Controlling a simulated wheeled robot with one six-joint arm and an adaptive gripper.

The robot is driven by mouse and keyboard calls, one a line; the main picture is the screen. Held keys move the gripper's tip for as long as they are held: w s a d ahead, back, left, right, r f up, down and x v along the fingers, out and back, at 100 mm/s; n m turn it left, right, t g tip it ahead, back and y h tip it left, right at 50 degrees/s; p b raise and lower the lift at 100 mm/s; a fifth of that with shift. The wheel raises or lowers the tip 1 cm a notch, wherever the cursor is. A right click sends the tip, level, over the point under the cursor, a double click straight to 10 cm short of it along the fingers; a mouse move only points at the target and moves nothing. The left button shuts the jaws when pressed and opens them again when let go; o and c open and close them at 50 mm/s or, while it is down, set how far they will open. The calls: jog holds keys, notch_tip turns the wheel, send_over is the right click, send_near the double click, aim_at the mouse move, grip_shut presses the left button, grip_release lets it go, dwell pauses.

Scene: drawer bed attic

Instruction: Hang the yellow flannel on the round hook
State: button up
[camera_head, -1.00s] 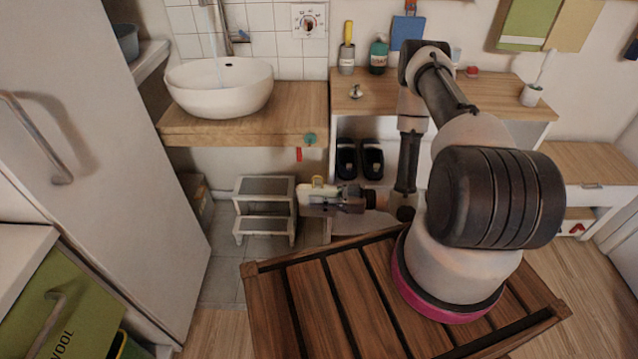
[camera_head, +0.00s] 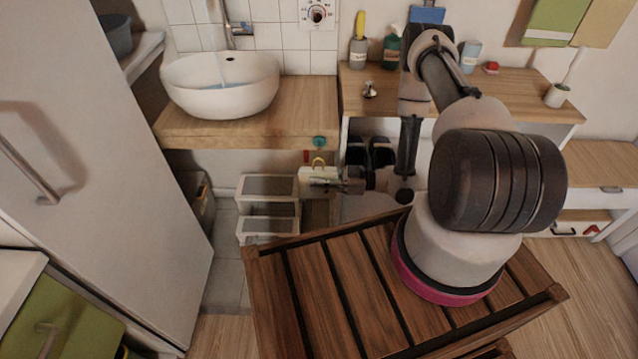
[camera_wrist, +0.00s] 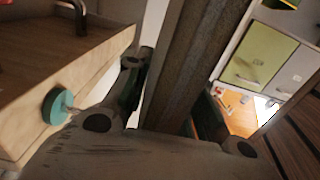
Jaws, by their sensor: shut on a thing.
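The round hook also shows at the left in the wrist view (camera_wrist: 58,106).
The sink counter (camera_head: 240,122) overhangs a grey step stool (camera_head: 268,186) left of my gripper. A wooden desk (camera_head: 470,100) is at the right. A tall pale cabinet door (camera_head: 110,180) stands left. Green and tan cloths (camera_head: 556,22) hang on the wall.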

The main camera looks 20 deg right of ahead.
jog(key=w+d+f, duration=0.1)
jog(key=w+d, duration=0.1)
jog(key=w, duration=0.5)
jog(key=shift+w+d+f, duration=0.15)
jog(key=shift+f, duration=0.1)
dwell(0.5)
dwell(0.5)
jog(key=o, duration=0.8)
